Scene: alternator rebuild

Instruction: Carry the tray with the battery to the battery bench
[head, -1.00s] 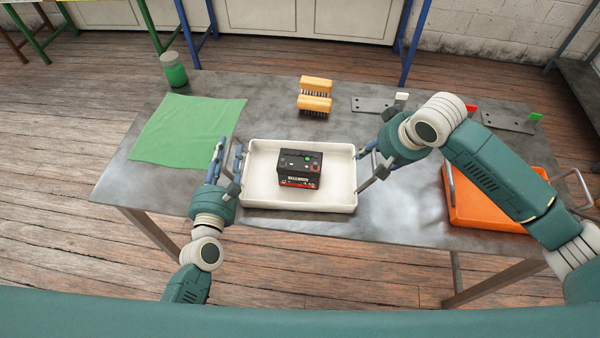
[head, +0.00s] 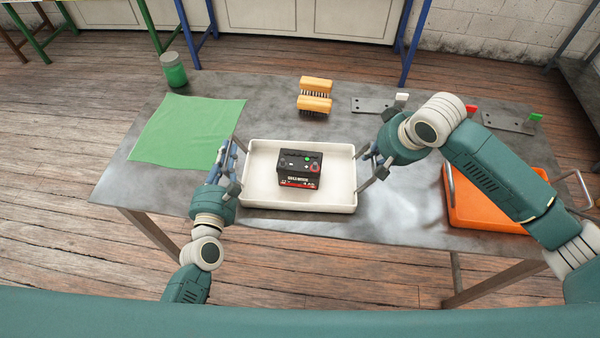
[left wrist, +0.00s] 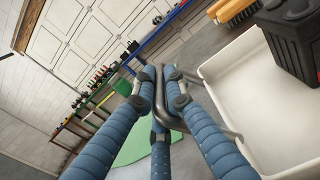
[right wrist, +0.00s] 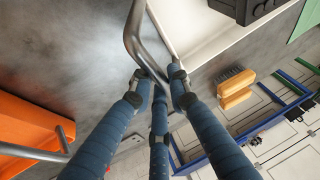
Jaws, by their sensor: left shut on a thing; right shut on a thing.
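The white tray (head: 262,196) stands on the grey metal table with the black battery (head: 300,168) upright in it, near the middle. The battery has a red stripe low on its front. My left gripper (head: 226,163) is shut on the metal handle at the tray's left side; in the left wrist view the fingers (left wrist: 160,92) close around the handle (left wrist: 178,123). My right gripper (head: 370,165) is shut on the handle at the tray's right side; in the right wrist view the fingers (right wrist: 161,82) meet on the bent handle bar (right wrist: 137,45). The battery bench cannot be told apart in these views.
An orange tray (head: 482,212) with metal handles stands right of my right gripper. A green cloth (head: 187,130), a green jar (head: 174,70), yellow brushes (head: 315,95) and flat metal plates (head: 372,105) lie on the table (head: 260,92). Benches with coloured legs stand behind, across open floor.

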